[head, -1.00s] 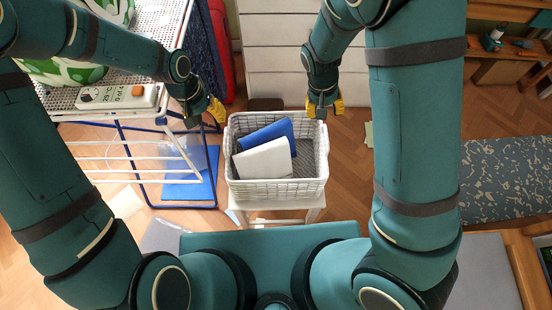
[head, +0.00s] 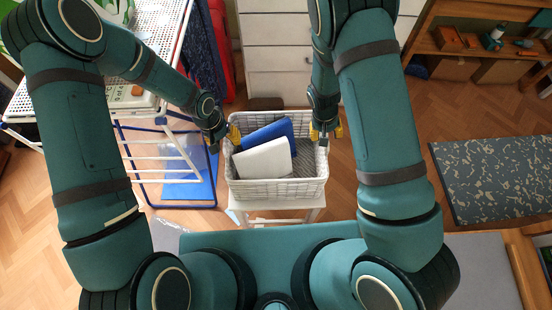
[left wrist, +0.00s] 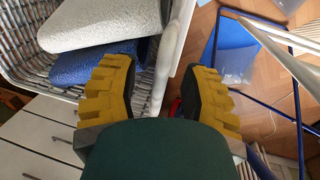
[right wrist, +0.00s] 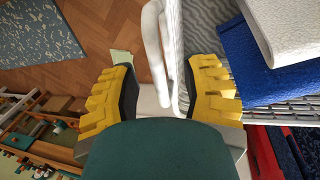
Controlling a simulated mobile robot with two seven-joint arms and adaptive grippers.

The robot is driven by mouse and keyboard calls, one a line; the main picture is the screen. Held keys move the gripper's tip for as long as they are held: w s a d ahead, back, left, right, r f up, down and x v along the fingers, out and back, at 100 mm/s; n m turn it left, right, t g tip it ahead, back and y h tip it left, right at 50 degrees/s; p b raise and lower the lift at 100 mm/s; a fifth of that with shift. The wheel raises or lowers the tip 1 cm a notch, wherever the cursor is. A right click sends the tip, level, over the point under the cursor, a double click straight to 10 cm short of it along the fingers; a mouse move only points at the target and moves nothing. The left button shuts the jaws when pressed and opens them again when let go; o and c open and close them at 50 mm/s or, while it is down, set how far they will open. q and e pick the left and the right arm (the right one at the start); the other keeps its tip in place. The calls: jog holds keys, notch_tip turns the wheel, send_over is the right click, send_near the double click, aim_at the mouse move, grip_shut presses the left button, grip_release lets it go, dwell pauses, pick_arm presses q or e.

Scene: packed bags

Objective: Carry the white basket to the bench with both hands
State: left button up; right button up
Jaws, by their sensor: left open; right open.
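The white wicker basket (head: 277,189) stands upright on a small white stool (head: 290,215). It holds a blue folded cloth-like item (head: 268,133) and a white one (head: 263,158). My left gripper (head: 225,139) is open at the basket's left side; in the left wrist view its yellow fingers (left wrist: 160,92) straddle the white rim or handle. My right gripper (head: 326,132) is open at the right side; in the right wrist view its fingers (right wrist: 163,88) straddle the white handle there. Contact cannot be told. A low blue-grey patterned pad (head: 495,178) at right may be the bench.
A white drying rack with blue legs (head: 160,160) stands close left of the basket. White drawers (head: 270,55) stand behind. A wooden workbench with tools (head: 480,45) is at upper right. Wooden floor is clear between basket and patterned pad.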

pick_arm(q)
jog(key=shift+c, duration=0.3)
pick_arm(e)
jog(key=shift+c, duration=0.4)
pick_arm(q)
grip_shut()
pick_arm(e)
grip_shut()
pick_arm(q)
jog(key=shift+r, duration=0.2)
pick_arm(e)
jog(key=shift+r, duration=0.2)
